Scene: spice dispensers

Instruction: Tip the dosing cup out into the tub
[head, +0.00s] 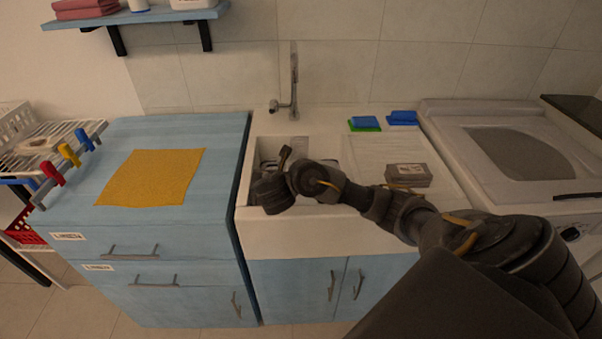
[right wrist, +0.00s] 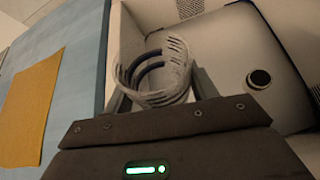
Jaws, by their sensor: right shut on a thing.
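My right gripper (head: 272,188) reaches over the left part of the white sink; it also shows in the right wrist view (right wrist: 160,88). It is shut on a pale, ribbed, see-through cup (right wrist: 152,76), which looks like the dosing cup. I see the cup's dark round opening, but cannot tell if anything is in it. Below is a grey basin (right wrist: 225,50) with a black round drain (right wrist: 258,79). I cannot make out a separate tub; my arm hides part of the sink. My left gripper is not in view.
The white sink (head: 300,236) has a tap (head: 291,100) at its back. A grey labelled box (head: 408,175) and blue and green sponges (head: 364,123) lie to the right. A blue cabinet (head: 215,150) with a yellow cloth (head: 150,177) stands at the left.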

